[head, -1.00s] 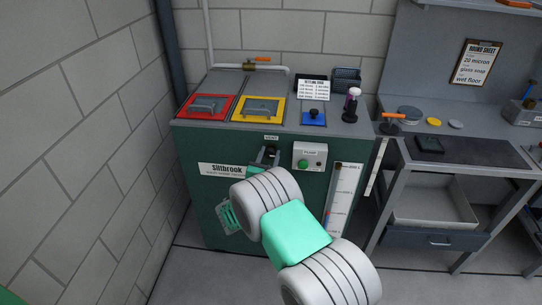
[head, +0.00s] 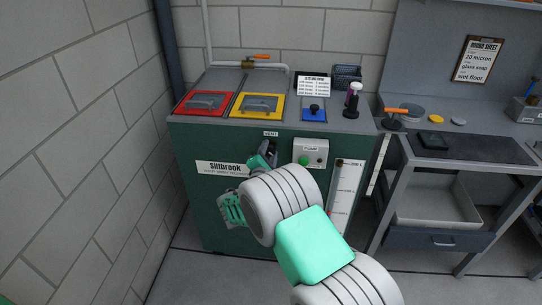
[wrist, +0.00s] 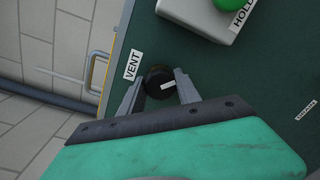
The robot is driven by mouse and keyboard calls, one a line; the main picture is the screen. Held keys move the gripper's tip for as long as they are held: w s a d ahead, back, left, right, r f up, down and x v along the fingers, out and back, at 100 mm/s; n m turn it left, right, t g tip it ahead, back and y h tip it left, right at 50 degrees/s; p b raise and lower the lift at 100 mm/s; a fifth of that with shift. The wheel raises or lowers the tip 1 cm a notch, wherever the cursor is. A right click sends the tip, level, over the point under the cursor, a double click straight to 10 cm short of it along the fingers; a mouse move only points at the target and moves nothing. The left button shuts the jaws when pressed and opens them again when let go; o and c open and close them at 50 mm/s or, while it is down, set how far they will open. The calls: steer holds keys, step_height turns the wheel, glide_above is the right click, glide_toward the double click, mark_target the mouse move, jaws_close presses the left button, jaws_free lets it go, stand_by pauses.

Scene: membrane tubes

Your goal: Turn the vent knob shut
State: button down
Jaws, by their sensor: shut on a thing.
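The vent knob (wrist: 160,82) is a round black knob with a pale pointer bar, on the dark green front of the tank cabinet (head: 215,150). In the wrist view the VENT label (wrist: 132,65) is beside it. My gripper (wrist: 158,88) is shut on the knob, with one grey finger on each side of it. In the head view my gripper (head: 266,152) is at the cabinet front just below the VENT label, and my arm and fingers hide most of the knob.
A grey pump box (head: 311,152) with a green button sits right of the knob, close to my gripper. A level gauge (head: 344,195) is further right. Red and yellow framed lids (head: 258,105) are on top. A workbench (head: 470,150) stands at the right.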

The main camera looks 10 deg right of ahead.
steer(key=m+b, duration=0.1)
steer(key=m, duration=0.1)
steer(key=f+m+b, duration=0.1)
steer(key=m+b, duration=0.1)
steer(key=shift+s+d, duration=0.1)
steer(key=shift+d, duration=0.05)
steer(key=m+y+b, duration=0.1)
steer(key=m+b, duration=0.2)
steer(key=m, duration=0.1)
steer(key=shift+m, duration=0.3)
stand_by(0.3)
steer(key=c, duration=1.2)
jaws_free()
steer(key=o, duration=0.3)
steer(key=shift+r, duration=0.35)
